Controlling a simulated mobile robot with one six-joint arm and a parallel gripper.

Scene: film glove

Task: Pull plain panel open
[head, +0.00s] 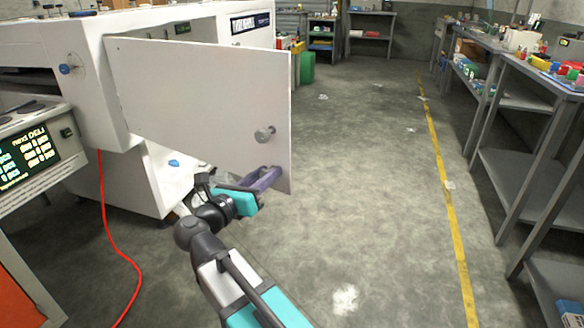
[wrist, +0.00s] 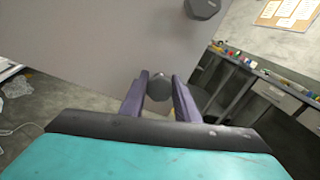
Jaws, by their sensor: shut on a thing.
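The plain white panel (head: 195,100) stands swung out from the white machine, hinged at its left side. In the wrist view its grey face (wrist: 90,40) fills the upper left. An upper round knob (head: 265,134) sits free near its outer edge and also shows at the top of the wrist view (wrist: 203,7). My gripper (head: 266,178) is at the panel's lower outer corner. In the wrist view its purple fingers (wrist: 160,95) are shut on a lower grey knob (wrist: 159,84), one finger on each side. The fingers mostly hide that knob in the head view.
The white machine (head: 75,45) stands behind and left of the panel. A red cable (head: 117,250) runs over the floor at left. Grey workbenches (head: 525,170) line the right side beyond a yellow floor line (head: 440,155). The floor between is mostly clear.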

